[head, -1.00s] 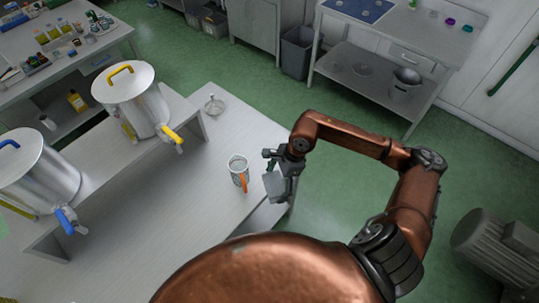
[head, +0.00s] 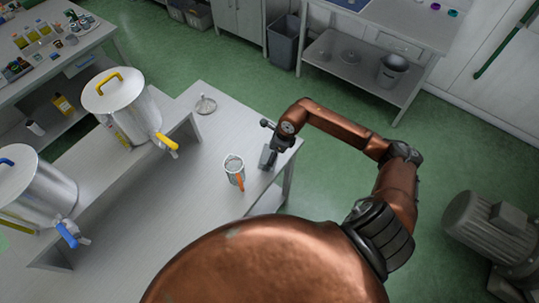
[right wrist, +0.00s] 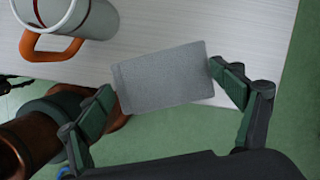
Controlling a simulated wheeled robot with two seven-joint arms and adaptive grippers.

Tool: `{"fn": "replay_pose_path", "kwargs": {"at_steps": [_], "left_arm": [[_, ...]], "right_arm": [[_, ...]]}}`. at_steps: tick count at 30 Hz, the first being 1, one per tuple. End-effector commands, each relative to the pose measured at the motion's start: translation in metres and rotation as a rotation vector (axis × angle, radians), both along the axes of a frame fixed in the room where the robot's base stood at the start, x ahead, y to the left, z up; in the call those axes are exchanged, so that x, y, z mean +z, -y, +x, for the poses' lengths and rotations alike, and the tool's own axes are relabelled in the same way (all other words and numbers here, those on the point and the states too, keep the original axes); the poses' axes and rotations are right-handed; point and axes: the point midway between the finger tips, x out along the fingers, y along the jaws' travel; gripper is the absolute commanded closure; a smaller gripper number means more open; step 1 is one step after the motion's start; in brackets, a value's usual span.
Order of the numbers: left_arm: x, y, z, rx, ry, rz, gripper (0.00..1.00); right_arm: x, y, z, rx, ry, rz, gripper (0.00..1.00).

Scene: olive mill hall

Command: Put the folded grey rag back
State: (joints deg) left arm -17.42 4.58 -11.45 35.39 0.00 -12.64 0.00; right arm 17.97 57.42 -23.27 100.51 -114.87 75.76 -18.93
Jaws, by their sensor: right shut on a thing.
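The folded grey rag (head: 267,158) is a small flat rectangle, held near the right edge of the light-topped table (head: 205,190). My right gripper (head: 269,148) is shut on it. In the right wrist view the rag (right wrist: 165,78) spans between the two fingertips (right wrist: 160,81), in front of the table edge and green floor. I cannot tell whether it touches the tabletop. My left gripper is not in view.
A small glass dish (head: 206,105) lies farther back. Two steel vessels, one yellow-tapped (head: 128,108) and one blue-tapped (head: 38,190), stand on a raised shelf at left. Bare tabletop lies between.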

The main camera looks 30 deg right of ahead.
Motion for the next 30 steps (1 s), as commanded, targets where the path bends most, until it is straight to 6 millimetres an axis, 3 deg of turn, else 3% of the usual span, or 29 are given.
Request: {"fn": "replay_pose_path", "kwargs": {"at_steps": [6, 11, 18, 30], "left_arm": [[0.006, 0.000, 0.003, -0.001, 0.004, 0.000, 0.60], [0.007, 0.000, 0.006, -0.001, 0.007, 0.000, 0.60], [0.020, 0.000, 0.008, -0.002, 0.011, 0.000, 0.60], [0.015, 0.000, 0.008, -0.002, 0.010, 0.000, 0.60]], "right_arm": [[-0.029, 0.011, 0.022, -0.002, 0.000, 0.001, 0.36], [-0.039, 0.015, 0.028, -0.001, -0.001, 0.001, 0.36], [-0.067, 0.015, 0.029, -0.001, -0.002, 0.002, 0.36], [-0.076, 0.016, 0.030, 0.001, 0.000, -0.002, 0.36]]}}
